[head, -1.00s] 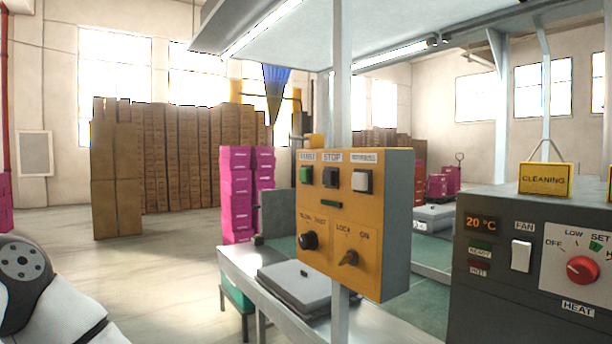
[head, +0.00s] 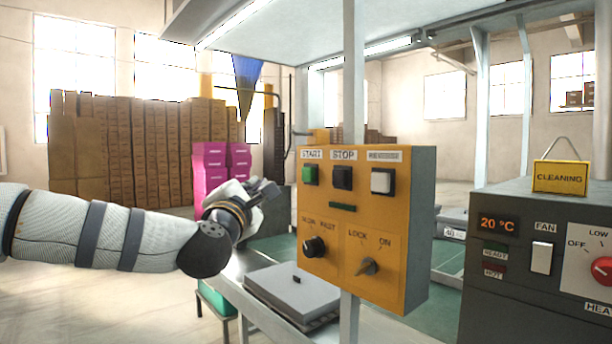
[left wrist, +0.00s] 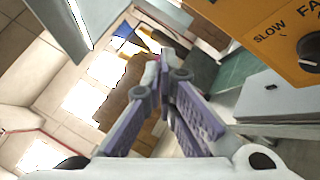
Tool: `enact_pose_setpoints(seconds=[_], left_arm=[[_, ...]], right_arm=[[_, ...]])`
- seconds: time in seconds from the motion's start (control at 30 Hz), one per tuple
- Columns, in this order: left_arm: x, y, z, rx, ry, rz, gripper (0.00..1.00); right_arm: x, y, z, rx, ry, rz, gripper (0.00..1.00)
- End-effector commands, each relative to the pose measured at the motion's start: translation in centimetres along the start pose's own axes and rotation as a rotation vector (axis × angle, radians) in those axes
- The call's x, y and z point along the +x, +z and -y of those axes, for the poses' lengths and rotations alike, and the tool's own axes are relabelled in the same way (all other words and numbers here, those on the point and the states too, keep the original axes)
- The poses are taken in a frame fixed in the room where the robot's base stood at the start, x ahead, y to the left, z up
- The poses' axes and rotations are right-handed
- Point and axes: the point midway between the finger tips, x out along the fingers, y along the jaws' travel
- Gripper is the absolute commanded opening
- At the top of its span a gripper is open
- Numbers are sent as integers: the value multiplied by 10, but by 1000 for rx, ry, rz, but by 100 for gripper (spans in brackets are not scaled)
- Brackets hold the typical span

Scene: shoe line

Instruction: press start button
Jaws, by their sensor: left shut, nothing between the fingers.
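The green start button (head: 310,174) sits at the upper left of the orange control box (head: 330,224), under a START label. A black stop button (head: 343,177) and a white button (head: 382,181) are to its right. My left gripper (head: 272,186) is shut and empty, left of the box and a little below the start button's height, apart from it. In the left wrist view the fingertips (left wrist: 160,62) are together, and the box (left wrist: 275,35) shows only its lower corner with the SLOW knob (left wrist: 309,50). The start button is out of that view. My right gripper is not in view.
The box is mounted on a grey post (head: 352,100) beside the conveyor, where a grey flat case (head: 292,292) lies below. A dark heater cabinet (head: 520,270) with a CLEANING sign (head: 560,177) stands at the right. Pink boxes (head: 208,170) are behind my gripper.

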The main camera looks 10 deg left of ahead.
Motion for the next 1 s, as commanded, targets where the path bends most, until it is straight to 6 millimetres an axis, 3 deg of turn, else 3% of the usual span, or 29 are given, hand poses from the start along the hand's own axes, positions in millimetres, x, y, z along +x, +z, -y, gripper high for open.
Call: enact_pose_setpoints(seconds=[0.13,0.47,1.0], left_arm=[[1,0,-8,-18,15,-2,0],[4,1,-4,-15,12,-3,0],[55,36,35,-14,10,-5,0]], right_arm=[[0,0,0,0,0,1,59],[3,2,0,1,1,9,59],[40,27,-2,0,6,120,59]])
